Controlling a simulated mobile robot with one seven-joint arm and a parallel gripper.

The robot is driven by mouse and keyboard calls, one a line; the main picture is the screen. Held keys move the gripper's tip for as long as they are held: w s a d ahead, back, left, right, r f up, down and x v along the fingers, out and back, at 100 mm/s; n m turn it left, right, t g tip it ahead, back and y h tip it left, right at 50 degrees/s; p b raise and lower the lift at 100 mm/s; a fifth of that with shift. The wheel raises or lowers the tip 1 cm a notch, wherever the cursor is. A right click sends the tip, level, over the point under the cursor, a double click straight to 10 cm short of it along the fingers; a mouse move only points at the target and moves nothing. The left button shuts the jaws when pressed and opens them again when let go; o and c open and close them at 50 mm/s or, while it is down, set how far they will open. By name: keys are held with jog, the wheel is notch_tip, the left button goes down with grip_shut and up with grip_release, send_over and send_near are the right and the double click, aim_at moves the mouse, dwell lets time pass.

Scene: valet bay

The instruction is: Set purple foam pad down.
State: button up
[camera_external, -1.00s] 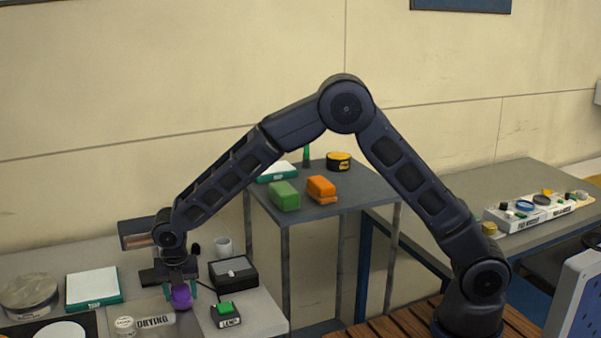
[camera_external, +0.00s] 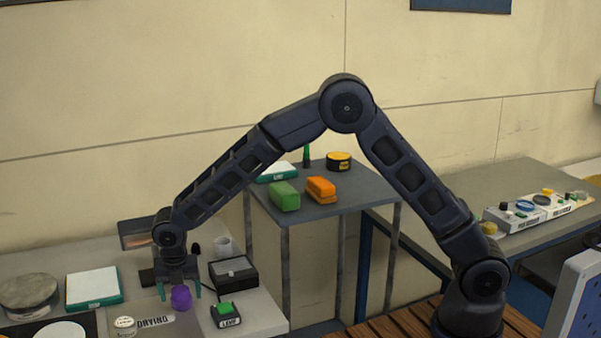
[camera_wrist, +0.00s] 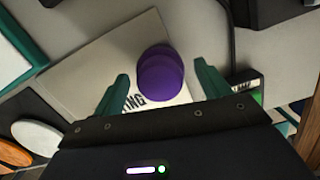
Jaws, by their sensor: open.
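The purple foam pad (camera_external: 181,297) sits on the grey mat labelled "DRYING" (camera_external: 140,306) on the left counter. It also shows in the wrist view (camera_wrist: 161,72), where it partly covers the white label. My gripper (camera_external: 179,290) is open, with its green fingers on either side of the pad. In the wrist view there is a clear gap between each finger and the pad.
A black box with a grey lid (camera_external: 233,272) and a green-topped block labelled "LAMP" (camera_external: 226,314) stand right of the pad. A pale cup (camera_external: 224,246) stands behind.

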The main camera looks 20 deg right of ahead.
aim_at(182, 290)
notch_tip(182, 290, up, 11)
jog(key=s, duration=0.1)
jog(key=shift+a+r, duration=0.15)
jog(key=shift+s, duration=0.1)
